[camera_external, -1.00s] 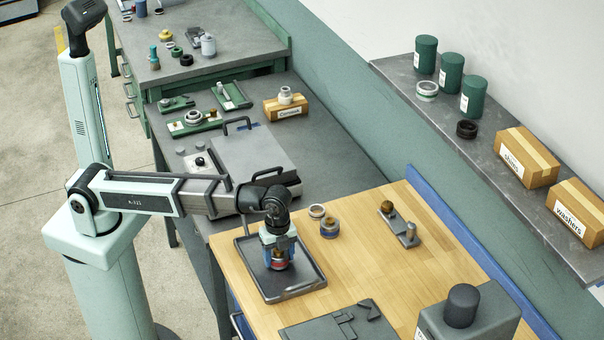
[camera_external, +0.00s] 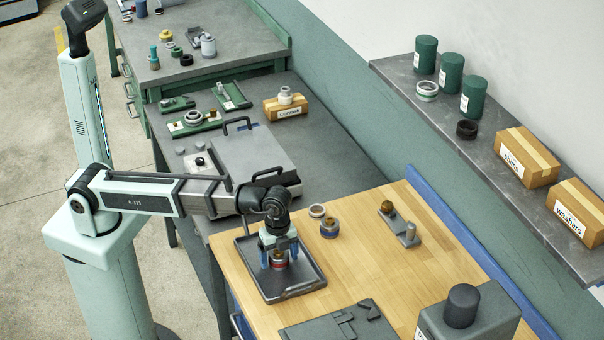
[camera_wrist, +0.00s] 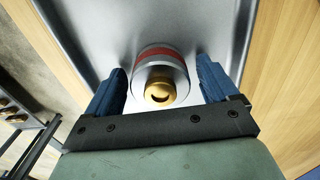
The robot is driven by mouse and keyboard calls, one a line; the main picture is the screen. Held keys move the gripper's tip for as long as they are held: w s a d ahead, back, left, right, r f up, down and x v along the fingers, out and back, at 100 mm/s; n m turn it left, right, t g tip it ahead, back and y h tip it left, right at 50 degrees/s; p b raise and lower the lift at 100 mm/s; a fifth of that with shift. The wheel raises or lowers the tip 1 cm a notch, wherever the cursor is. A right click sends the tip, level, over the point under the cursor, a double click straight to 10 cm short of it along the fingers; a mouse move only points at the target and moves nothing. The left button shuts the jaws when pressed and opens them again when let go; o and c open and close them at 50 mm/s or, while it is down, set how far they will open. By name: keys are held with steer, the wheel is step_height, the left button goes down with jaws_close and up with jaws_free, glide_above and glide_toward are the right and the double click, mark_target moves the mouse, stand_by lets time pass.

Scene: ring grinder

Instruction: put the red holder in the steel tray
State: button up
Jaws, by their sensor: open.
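The red holder (camera_external: 278,260) stands in the steel tray (camera_external: 306,287), towards its middle. In the wrist view it is a silver cylinder with a red band (camera_wrist: 159,53) and a brass piece on top. My gripper (camera_external: 279,252) is above the tray with its blue fingers on either side of the holder. In the wrist view the open fingers (camera_wrist: 163,84) have a clear gap to the holder on both sides. The tray's bare metal floor (camera_wrist: 100,30) shows around the holder.
A ring with a brass top (camera_external: 329,228) and a small ring (camera_external: 316,211) stand behind the tray on the wooden table. A grey fixture (camera_external: 400,225) lies further right. A dark grey plate (camera_external: 335,328) and a grey box (camera_external: 468,318) are at the front. The wood between them is clear.

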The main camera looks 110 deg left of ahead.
step_height(320, 180, up, 12)
steer(key=shift+r, duration=0.15)
stand_by(0.5)
